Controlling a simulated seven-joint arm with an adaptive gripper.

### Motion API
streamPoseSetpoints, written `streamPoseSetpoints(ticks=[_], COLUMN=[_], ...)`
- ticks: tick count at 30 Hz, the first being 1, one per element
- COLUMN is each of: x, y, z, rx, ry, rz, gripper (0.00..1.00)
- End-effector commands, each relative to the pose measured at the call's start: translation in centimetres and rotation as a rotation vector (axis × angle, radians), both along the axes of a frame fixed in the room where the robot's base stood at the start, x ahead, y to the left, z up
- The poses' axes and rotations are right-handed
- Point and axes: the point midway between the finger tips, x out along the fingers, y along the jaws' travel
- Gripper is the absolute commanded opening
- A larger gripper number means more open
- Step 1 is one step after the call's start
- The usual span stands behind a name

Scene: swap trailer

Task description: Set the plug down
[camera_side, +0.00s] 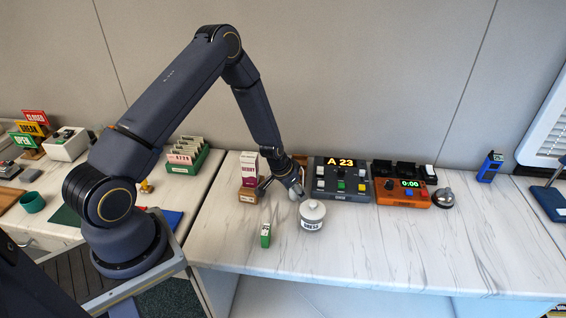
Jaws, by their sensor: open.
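My gripper (282,190) is open, low over the marble counter, just behind and left of a white lidded jar (312,217) with a dark label. A small pale rounded thing (295,195) shows right by the fingertips; it may be the plug, but it is too small to tell. I cannot tell whether it touches a finger or rests on the counter. A small green and white upright block (266,233) stands in front of the gripper, left of the jar.
A box with pink-and-white cartons (248,175) stands left of the gripper. A grey console (341,180) reading A 23, an orange timer unit (402,192) and a silver bell (443,197) stand to the right. The counter's front right (440,250) is clear.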

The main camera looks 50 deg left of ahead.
Motion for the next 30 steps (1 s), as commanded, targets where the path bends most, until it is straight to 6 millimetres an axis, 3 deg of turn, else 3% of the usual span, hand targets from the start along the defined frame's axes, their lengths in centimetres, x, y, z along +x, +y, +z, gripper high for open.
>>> streamPoseSetpoints(ticks=[5, 15, 24, 26, 30], x=[-0.4, -3.3, -4.6, -4.7, -6.1], y=[0.1, 0.1, -0.2, -0.5, -2.4], z=[1.6, 8.5, 12.3, 13.9, 20.4], rx=[0.001, 0.002, 0.004, 0.011, 0.034], ry=[-0.002, -0.004, -0.004, -0.009, -0.024], rz=[0.0, 0.001, -0.005, -0.012, -0.032], gripper=[0.64, 0.64, 0.64, 0.64, 0.64])
